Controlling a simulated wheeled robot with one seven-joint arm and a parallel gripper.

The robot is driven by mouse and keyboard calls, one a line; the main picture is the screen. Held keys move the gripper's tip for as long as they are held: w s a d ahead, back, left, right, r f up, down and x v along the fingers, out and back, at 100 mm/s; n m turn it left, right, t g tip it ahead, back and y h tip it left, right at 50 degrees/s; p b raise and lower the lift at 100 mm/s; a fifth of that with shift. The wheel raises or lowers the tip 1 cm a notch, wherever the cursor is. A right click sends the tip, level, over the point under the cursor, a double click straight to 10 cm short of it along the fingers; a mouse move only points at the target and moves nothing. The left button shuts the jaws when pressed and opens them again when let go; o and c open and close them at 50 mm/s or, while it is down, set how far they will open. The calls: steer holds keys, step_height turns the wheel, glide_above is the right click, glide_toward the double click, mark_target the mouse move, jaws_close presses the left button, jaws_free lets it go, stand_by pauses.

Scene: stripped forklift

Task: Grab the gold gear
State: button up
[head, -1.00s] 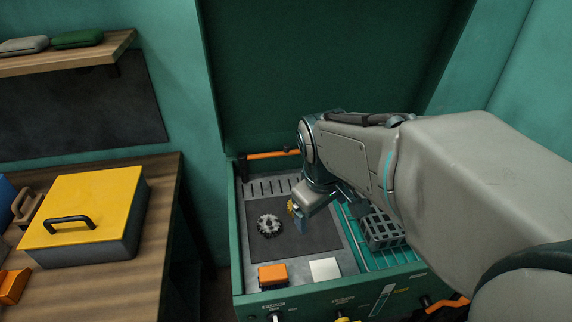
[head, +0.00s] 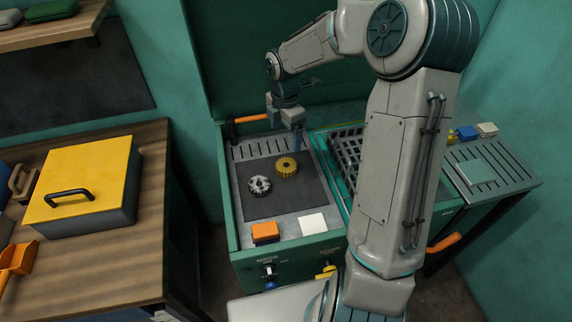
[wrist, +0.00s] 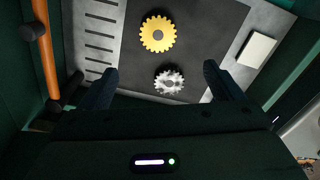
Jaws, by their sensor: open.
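The gold gear (head: 287,167) lies flat on a dark mat (head: 290,203) inside the green machine's bay. A silver gear (head: 259,185) lies on the same mat, just left of and nearer than the gold one. My gripper (head: 285,140) is open and empty, above the back of the mat behind the gold gear. In the wrist view my two fingers (wrist: 158,82) are spread apart. There the gold gear (wrist: 158,34) is beyond the fingertips, and the silver gear (wrist: 169,81) shows between them. Neither gear appears touched.
An orange block (head: 265,232) and a white square (head: 313,223) sit on the bay's front ledge. A wire basket (head: 347,155) stands right of the mat. The raised green lid (head: 235,50) stands behind. A yellow box (head: 80,180) is on the left bench.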

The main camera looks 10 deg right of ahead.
glide_above(286, 165)
step_height(286, 165, down, 8)
steer(key=shift+s+a+f, duration=0.1)
steer(key=shift+f, duration=0.15)
steer(key=shift+f+p, duration=0.8)
steer(key=shift+f, duration=1.8)
steer(key=shift+w, duration=0.2)
steer(key=c, duration=1.5)
